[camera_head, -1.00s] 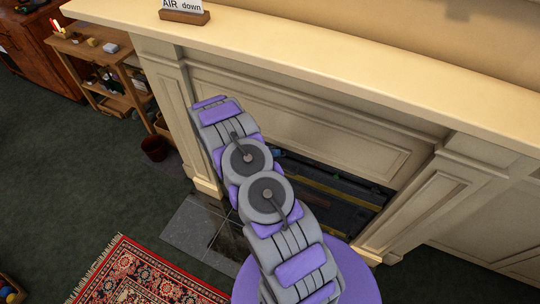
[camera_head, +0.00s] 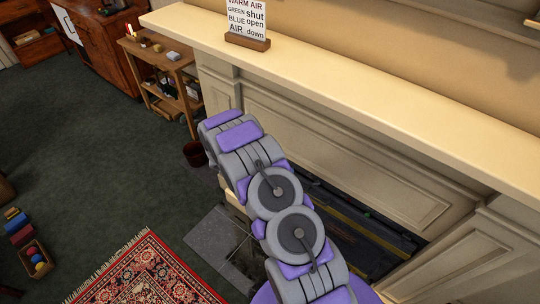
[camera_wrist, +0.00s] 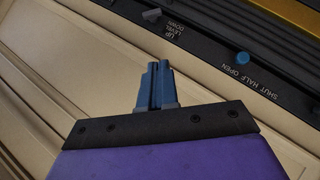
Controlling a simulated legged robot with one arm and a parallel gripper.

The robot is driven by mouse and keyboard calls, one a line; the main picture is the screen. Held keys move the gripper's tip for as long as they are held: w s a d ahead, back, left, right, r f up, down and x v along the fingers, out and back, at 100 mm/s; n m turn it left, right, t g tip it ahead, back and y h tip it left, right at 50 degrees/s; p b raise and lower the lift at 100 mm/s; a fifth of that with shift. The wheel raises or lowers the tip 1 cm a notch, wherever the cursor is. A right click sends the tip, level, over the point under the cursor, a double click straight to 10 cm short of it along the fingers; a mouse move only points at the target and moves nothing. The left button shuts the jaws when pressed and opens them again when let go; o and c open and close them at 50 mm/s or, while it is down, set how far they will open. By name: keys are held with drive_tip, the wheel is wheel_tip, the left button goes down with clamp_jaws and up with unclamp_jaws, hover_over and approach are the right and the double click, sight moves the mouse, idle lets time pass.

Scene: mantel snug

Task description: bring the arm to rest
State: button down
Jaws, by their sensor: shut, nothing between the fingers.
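My gripper (camera_wrist: 157,85) shows in the wrist view with its two blue-grey fingers shut together and nothing between them. It points toward a dark panel strip (camera_wrist: 205,50) that carries a grey knob (camera_wrist: 151,15) beside the words UP, LEVEL, DOWN and a blue knob (camera_wrist: 243,58) beside SHUT, HALF, OPEN. The fingertips appear apart from both knobs. In the head view my purple and grey arm is folded in front of the fireplace opening (camera_head: 345,222). The arm hides my gripper there.
The cream mantel shelf (camera_head: 350,92) runs across above the arm and bears a sign (camera_head: 247,20) in a wooden stand. A small wooden shelf unit (camera_head: 160,62) and a dark red bin (camera_head: 195,153) stand left. A patterned rug (camera_head: 150,275) lies on the open green floor.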

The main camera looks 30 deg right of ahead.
drive_tip(key=shift+a+r, duration=0.1)
drive_tip(key=shift+a, duration=0.05)
drive_tip(key=s+a+r+n+g+y, duration=0.1)
drive_tip(key=s+a+r, duration=0.1)
drive_tip(key=s+r, duration=0.35)
drive_tip(key=s+a+r+n+y, duration=0.1)
drive_tip(key=s+a+r+y, duration=0.15)
drive_tip(key=r, duration=0.65)
drive_tip(key=s+a+r+n+g+y, duration=0.1)
drive_tip(key=s+a+r, duration=0.1)
drive_tip(key=s+r, duration=0.4)
drive_tip(key=s+a+r+n+t+y, duration=0.1)
drive_tip(key=s+a+r+n+y, duration=0.2)
drive_tip(key=s+a+r, duration=0.2)
drive_tip(key=s+a+r+n+t+y, duration=0.1)
drive_tip(key=s+a+r+n+y, duration=0.2)
drive_tip(key=s+a, duration=0.8)
drive_tip(key=s+r+n, duration=0.1)
drive_tip(key=s+r, duration=0.1)
drive_tip(key=s, duration=0.1)
drive_tip(key=shift+s+r+y, duration=0.25)
drive_tip(key=shift+s+y, duration=0.05)
drive_tip(key=shift+y, duration=0.05)
